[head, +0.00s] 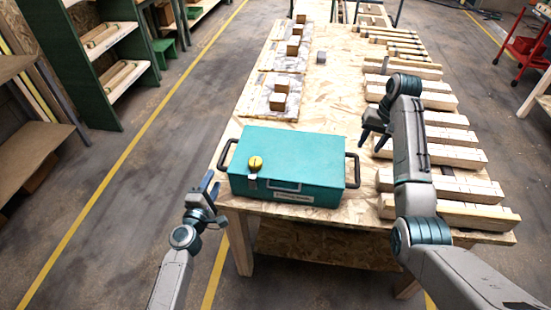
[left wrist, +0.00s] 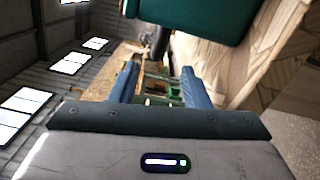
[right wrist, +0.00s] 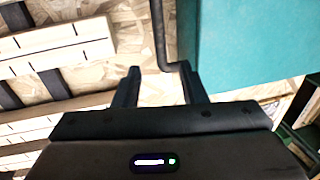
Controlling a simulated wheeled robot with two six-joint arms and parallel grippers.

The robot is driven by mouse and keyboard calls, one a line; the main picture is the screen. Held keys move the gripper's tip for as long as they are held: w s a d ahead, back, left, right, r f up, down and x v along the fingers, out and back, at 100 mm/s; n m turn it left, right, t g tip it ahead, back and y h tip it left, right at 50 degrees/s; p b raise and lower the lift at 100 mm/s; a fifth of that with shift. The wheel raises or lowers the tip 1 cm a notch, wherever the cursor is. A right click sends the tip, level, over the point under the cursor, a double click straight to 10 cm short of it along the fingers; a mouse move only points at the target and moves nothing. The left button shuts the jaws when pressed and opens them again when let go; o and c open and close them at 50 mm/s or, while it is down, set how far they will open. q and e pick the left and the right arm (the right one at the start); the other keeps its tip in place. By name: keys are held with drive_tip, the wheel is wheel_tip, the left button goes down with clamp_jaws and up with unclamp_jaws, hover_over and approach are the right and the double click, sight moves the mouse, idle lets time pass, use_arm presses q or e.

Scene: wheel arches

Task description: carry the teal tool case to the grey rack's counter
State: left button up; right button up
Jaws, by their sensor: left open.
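The teal tool case (head: 315,166) sits at the near end of the wooden table, with a black handle on each side. My left gripper (head: 210,182) is open and empty, beside and below the left handle. The case's dark underside (left wrist: 200,18) shows above its fingers in the left wrist view. My right gripper (head: 368,135) is open, just behind the right handle (head: 353,170). In the right wrist view that handle (right wrist: 158,35) runs between and ahead of the open fingers (right wrist: 160,80).
A rack with grey posts and a wooden counter (head: 30,150) stands at the left edge. A green-posted shelf (head: 110,65) is behind it. Timber lengths (head: 450,158) line the table's right side. Wood blocks (head: 279,100) lie behind the case. The floor (head: 165,150) between table and racks is clear.

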sight(223, 158)
use_arm(q)
drive_tip(key=shift+w+f, duration=0.1)
drive_tip(key=shift+w, duration=0.05)
drive_tip(key=shift+s+r, duration=0.35)
drive_tip(key=shift+s, duration=0.1)
drive_tip(key=w, duration=0.3)
drive_tip(key=w+d, duration=0.1)
drive_tip(key=w, duration=0.7)
drive_tip(key=shift+d+f, duration=0.15)
drive_tip(key=shift+d, duration=0.05)
use_arm(e)
drive_tip(key=f, duration=0.3)
drive_tip(key=a+f, duration=0.1)
drive_tip(key=f, duration=0.3)
drive_tip(key=a+f, duration=0.1)
drive_tip(key=f, duration=0.2)
drive_tip(key=shift+f, duration=0.15)
drive_tip(key=shift+s, duration=0.1)
use_arm(q)
drive_tip(key=shift+c, duration=0.5)
use_arm(e)
drive_tip(key=shift+c, duration=0.7)
use_arm(q)
clamp_jaws()
use_arm(e)
clamp_jaws()
